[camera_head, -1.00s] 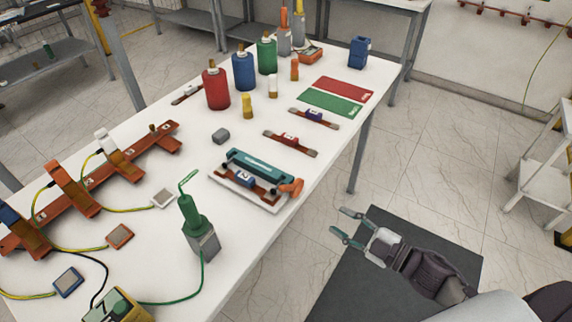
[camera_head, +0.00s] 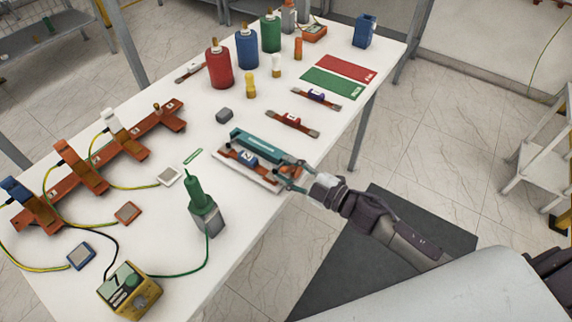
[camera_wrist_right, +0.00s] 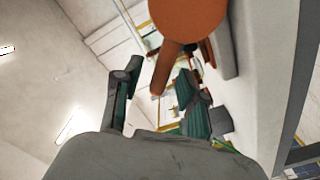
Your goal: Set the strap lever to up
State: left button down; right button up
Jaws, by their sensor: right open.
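The strap lever (camera_head: 285,170) is a small orange part at the right end of a white board (camera_head: 228,174) on the table. In the right wrist view it shows as an orange disc (camera_wrist_right: 188,14) with a bar running down from it. My right gripper (camera_head: 292,177) is open at that end of the board, partly hiding the lever. In the wrist view the bar's tip appears between the two fingers, with no clear contact visible. My left gripper is in neither current view.
A green tool in a grey holder (camera_head: 207,218) stands at the front left. Short straps (camera_head: 292,124) lie behind, with red, blue and green bottles (camera_head: 271,33) farther back.

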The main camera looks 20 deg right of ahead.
jog(key=shift+w+a, duration=0.2)
jog(key=shift+w, duration=0.15)
grip_shut()
